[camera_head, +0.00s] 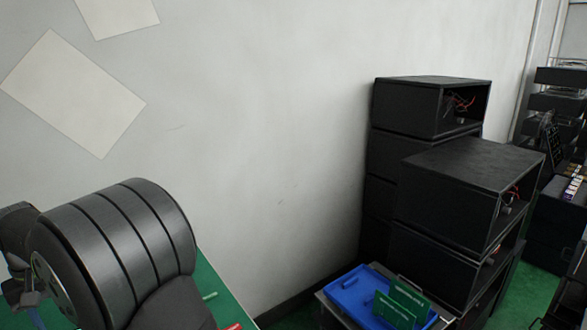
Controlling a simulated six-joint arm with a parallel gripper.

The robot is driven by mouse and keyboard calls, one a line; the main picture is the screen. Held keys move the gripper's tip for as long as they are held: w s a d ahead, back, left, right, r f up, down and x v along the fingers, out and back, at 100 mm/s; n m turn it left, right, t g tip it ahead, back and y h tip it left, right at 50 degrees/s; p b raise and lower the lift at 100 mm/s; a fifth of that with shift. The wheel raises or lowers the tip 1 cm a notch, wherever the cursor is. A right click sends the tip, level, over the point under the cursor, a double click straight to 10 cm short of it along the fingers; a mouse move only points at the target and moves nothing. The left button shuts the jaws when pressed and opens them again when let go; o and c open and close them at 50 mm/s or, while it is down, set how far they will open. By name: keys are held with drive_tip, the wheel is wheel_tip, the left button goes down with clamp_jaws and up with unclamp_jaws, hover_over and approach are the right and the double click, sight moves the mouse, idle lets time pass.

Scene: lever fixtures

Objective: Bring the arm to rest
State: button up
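My gripper is not in view. A large dark ribbed cylinder, a link of my arm, fills the lower left of the head view. It hides part of the green table top (222,292) behind it. No lever fixture shows in this view.
Stacked black bins (470,195) with wires inside stand against the wall at the right. A blue tray (350,291) with green boards (396,309) sits at the bottom, right of centre. Black shelving (560,102) is at the far right. The wall between arm and bins is bare.

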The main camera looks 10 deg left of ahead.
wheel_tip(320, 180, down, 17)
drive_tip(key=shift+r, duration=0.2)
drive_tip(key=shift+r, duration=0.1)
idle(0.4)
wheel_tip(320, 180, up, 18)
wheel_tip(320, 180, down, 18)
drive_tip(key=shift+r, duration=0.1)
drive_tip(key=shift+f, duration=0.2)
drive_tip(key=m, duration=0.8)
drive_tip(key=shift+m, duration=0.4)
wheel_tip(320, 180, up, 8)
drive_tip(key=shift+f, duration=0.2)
